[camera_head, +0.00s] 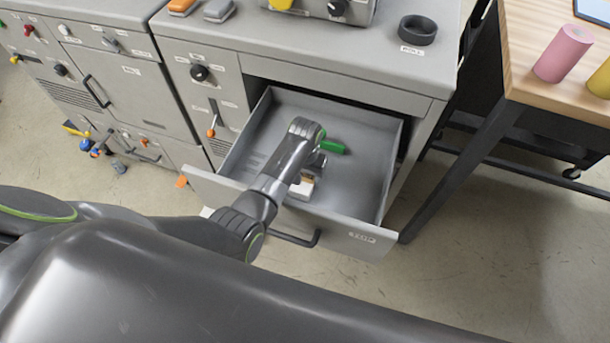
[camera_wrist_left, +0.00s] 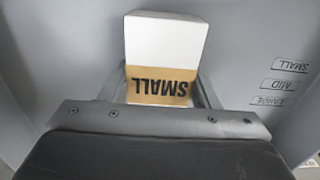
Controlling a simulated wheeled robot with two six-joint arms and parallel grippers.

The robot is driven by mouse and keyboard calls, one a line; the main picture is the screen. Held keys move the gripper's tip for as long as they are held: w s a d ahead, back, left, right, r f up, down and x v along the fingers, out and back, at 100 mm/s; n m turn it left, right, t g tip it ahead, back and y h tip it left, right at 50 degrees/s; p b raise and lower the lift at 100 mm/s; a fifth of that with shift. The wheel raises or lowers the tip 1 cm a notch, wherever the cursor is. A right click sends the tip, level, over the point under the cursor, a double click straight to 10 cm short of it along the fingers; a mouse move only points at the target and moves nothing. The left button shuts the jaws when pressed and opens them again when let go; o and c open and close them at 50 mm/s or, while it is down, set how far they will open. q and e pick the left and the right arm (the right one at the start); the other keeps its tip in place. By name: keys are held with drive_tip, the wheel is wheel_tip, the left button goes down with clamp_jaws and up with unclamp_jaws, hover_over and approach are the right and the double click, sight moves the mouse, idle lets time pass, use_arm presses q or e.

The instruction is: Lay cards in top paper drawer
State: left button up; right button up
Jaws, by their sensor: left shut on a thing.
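The top paper drawer (camera_head: 359,187) is pulled open from the grey cabinet, with a TOP label and a handle on its front. My left gripper (camera_head: 306,177) reaches down into it and is shut on a small pack of cards (camera_head: 301,188). In the left wrist view the pack (camera_wrist_left: 166,43) is white with a brown band marked SMALL, between the fingers (camera_wrist_left: 160,92). I cannot tell whether the pack touches the drawer floor. My right gripper is not in view.
SMALL, MID and LARGE labels (camera_wrist_left: 285,83) are on the drawer surface at the right of the left wrist view. A black ring (camera_head: 417,30) sits on the cabinet top. A wooden table (camera_head: 530,85) with pink and yellow rolls stands at the right. The drawer's right part is clear.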

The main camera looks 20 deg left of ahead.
sight(305, 176)
use_arm(q)
drive_tip(key=shift+f, duration=0.2)
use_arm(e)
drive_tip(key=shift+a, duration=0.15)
use_arm(q)
drive_tip(key=shift+f, duration=0.15)
drive_tip(key=o, duration=1.2)
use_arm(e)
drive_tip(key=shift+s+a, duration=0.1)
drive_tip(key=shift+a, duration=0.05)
use_arm(q)
wheel_tip(305, 176, up, 12)
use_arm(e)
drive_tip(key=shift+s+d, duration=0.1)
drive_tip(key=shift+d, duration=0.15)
